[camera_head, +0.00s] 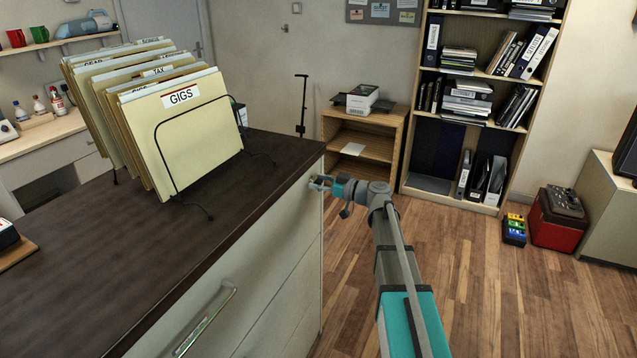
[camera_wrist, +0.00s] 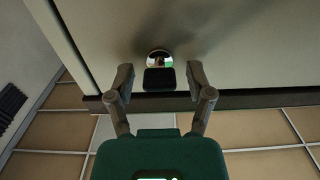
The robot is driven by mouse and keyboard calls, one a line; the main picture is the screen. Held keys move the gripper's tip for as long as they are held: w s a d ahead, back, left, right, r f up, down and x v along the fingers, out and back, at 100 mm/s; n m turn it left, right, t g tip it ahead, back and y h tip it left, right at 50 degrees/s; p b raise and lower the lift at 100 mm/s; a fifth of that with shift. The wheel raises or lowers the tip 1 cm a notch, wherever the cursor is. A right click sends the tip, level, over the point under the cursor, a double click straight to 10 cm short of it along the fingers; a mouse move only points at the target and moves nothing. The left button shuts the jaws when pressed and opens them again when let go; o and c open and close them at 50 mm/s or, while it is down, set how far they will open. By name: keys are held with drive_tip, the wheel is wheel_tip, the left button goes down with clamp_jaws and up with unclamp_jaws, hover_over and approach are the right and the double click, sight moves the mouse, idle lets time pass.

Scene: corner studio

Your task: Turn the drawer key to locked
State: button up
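The drawer key (camera_wrist: 159,79) shows in the wrist view as a short black head at a round shiny lock (camera_wrist: 160,57) on the pale drawer front (camera_wrist: 220,50). My gripper (camera_wrist: 160,84) is open, with one finger on each side of the key head and a visible gap on both sides. In the head view my gripper (camera_head: 320,184) is at the far upper end of the pale cabinet front (camera_head: 280,260), just below the dark top. The key cannot be made out there.
The dark cabinet top (camera_head: 110,245) carries a wire rack of folders (camera_head: 185,125). A metal handle (camera_head: 205,320) sticks out from the cabinet front at the near end. A wooden shelf unit (camera_head: 365,140) stands beyond.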

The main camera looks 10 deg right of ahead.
clamp_jaws()
drive_tip(key=shift+m, duration=0.5)
drive_tip(key=m, duration=0.3)
drive_tip(key=shift+m, duration=0.3)
drive_tip(key=m, duration=0.4)
drive_tip(key=shift+w+d, duration=0.1)
drive_tip(key=m, duration=0.5)
drive_tip(key=shift+f+m, duration=0.1)
drive_tip(key=shift+m, duration=1.8)
